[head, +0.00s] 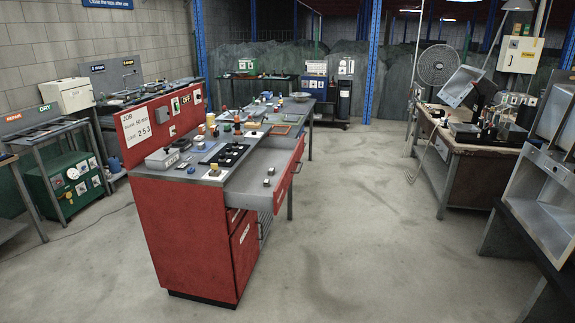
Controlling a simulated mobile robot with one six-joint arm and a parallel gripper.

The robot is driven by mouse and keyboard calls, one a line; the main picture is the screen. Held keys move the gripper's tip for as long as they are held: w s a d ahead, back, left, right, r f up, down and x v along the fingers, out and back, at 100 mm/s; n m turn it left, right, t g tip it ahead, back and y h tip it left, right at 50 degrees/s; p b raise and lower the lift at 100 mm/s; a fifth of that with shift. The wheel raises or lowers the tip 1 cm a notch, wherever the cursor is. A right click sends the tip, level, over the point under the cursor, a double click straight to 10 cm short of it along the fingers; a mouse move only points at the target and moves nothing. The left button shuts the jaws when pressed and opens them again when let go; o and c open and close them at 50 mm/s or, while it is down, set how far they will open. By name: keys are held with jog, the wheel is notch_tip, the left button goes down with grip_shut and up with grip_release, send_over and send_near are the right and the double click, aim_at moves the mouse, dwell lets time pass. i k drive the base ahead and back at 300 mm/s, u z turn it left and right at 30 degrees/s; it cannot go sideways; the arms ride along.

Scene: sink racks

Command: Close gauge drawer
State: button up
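A red workbench (190,235) stands left of centre. Its wide top drawer (250,187) is pulled out toward the right, showing a grey interior with a few small objects (268,176) in it. The drawer's red front (289,172) has a handle on its outer face. I cannot read a label that marks it as the gauge drawer. Below it are smaller red fronts (243,240) with a white label. My gripper is not in view.
The bench top holds a black tray (224,155), a grey box (162,159) and several small parts. Concrete floor (360,220) is clear right of the bench. A brown desk (470,165) and a grey metal rack (545,200) stand at the right.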

aim_at(246, 190)
jog(key=u, duration=0.2)
jog(key=i, duration=0.95)
jog(key=z, duration=0.25)
